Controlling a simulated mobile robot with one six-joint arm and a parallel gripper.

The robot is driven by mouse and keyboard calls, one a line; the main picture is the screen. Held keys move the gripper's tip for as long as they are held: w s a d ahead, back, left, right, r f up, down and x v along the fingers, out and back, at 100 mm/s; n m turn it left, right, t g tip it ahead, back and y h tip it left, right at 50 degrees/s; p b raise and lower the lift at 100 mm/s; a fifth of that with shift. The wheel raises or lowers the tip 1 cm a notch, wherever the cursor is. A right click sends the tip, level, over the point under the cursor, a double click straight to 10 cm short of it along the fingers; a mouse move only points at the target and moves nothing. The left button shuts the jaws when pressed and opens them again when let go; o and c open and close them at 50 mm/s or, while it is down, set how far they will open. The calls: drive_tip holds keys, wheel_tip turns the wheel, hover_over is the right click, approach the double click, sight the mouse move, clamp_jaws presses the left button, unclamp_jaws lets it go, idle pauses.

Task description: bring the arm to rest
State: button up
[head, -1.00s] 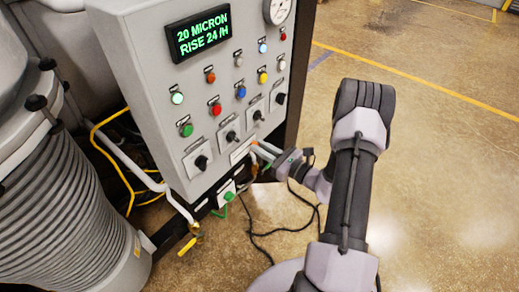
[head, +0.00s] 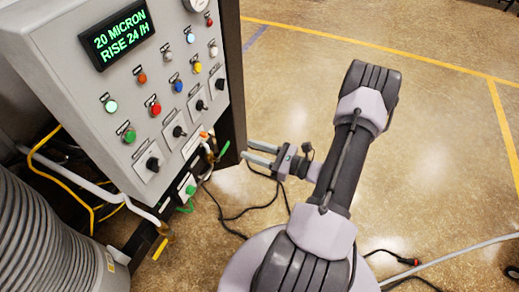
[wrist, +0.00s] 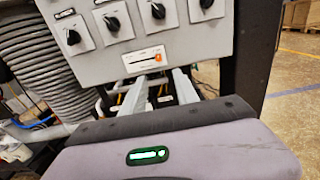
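My gripper (head: 247,150) is open and empty, with its two fingers apart and pointing left toward the control cabinet (head: 60,30). In the head view a gap shows between the fingertips and the cabinet's right side. In the wrist view my gripper (wrist: 160,78) points at the lower edge of the panel, just below a white plate with an orange slider (wrist: 158,58). My arm is bent, with its elbow high at the right of the head view.
The panel carries a green-lit display (head: 121,33), coloured buttons and black rotary knobs (head: 153,163). A ribbed hose (head: 40,235) stands at lower left. Dark cables lie on the floor below my gripper, and a pale cable (head: 460,250) at lower right. Floor at upper right is clear.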

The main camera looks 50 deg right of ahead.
drive_tip(key=shift+v, duration=1.2)
drive_tip(key=a+r+n+g+y+b, duration=0.1)
drive_tip(key=a+r+n+g, duration=0.35)
drive_tip(key=a, duration=0.25)
drive_tip(key=a+r+n+g+y, duration=0.2)
drive_tip(key=a+r+n+g, duration=0.25)
drive_tip(key=a+n, duration=0.2)
drive_tip(key=a+r+n+g+y+b, duration=0.1)
drive_tip(key=a+r+n+g, duration=0.2)
drive_tip(key=a+n+g, duration=0.35)
drive_tip(key=s+a+r+n+t+h+b, duration=0.2)
drive_tip(key=s+a+r+n+t+h, duration=0.2)
drive_tip(key=s+a+r+n+h, duration=0.4)
drive_tip(key=shift+r+n, duration=0.2)
drive_tip(key=shift+n, duration=0.85)
drive_tip(key=shift+a, duration=0.1)
